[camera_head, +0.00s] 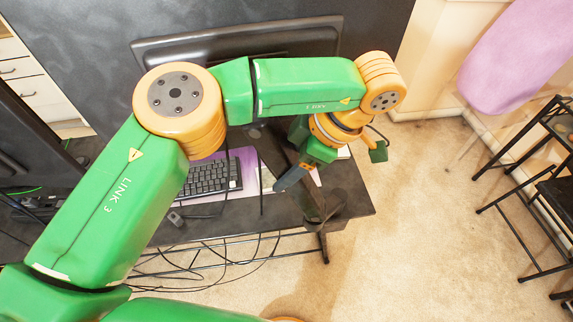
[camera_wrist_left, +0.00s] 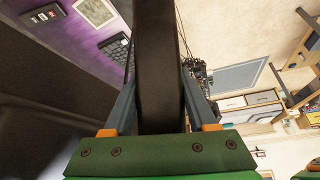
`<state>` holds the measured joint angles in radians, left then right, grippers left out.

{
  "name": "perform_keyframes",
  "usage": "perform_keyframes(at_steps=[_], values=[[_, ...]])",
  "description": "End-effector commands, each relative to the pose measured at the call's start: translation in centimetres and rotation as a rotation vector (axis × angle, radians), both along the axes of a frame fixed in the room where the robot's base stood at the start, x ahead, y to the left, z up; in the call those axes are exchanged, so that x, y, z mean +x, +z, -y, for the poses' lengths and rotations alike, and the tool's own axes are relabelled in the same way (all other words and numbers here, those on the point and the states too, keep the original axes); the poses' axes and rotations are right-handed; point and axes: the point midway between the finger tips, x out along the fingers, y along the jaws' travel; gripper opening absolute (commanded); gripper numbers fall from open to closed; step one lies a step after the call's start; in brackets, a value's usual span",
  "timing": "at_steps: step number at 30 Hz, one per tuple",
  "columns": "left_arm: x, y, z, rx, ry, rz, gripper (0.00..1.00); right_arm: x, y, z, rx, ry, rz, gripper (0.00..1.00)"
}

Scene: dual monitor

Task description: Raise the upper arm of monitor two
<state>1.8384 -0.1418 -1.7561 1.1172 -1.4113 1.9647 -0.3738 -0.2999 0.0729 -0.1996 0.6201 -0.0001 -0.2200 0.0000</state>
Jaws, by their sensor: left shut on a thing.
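My left gripper (camera_head: 287,180) reaches down over the desk's right part, and its fingers are closed around a dark bar. The bar (camera_wrist_left: 157,50) runs between the two fingers in the left wrist view and looks like a monitor arm link. In the head view the dark monitor arm (camera_head: 312,207) slants down by the gripper to the desk's right end. A wide dark monitor (camera_head: 240,44) stands at the back, partly hidden by my left arm. Another dark monitor (camera_head: 30,135) is at the left edge. I cannot tell which is monitor two. My right gripper is not in view.
A keyboard (camera_head: 215,176) lies on a purple mat (camera_head: 246,158) on the dark desk (camera_head: 345,195). Loose cables hang below the desk's front. Dark stools (camera_head: 545,150) stand at the right. The floor between desk and stools is clear.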

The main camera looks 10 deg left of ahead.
Motion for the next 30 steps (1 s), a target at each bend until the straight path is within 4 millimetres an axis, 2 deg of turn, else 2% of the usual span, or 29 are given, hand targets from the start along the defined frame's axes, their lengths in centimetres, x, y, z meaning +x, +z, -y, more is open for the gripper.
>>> perform_keyframes(at_steps=[1, 4, 14, 18, 21, 24, 30], values=[[0.0, 0.2, -0.1, 0.004, 0.003, 0.003, 0.60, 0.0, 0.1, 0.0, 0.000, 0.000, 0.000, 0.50], [0.0, 0.2, -0.1, 0.003, 0.002, 0.002, 0.87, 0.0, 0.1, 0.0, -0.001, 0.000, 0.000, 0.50], [0.1, 0.3, 0.1, 0.002, 0.002, 0.002, 0.88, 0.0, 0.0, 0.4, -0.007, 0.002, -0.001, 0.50], [0.1, 2.3, 1.3, 0.001, 0.002, 0.008, 0.88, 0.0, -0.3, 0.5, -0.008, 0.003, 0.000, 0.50], [0.1, 4.5, 2.2, 0.003, 0.003, 0.007, 0.88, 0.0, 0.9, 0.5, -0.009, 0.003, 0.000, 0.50], [0.0, 5.8, 2.9, 0.004, 0.003, 0.003, 0.88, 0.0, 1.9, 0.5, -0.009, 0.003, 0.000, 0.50], [0.0, 6.4, 3.5, 0.002, 0.001, 0.002, 0.88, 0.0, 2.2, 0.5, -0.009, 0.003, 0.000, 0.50]])
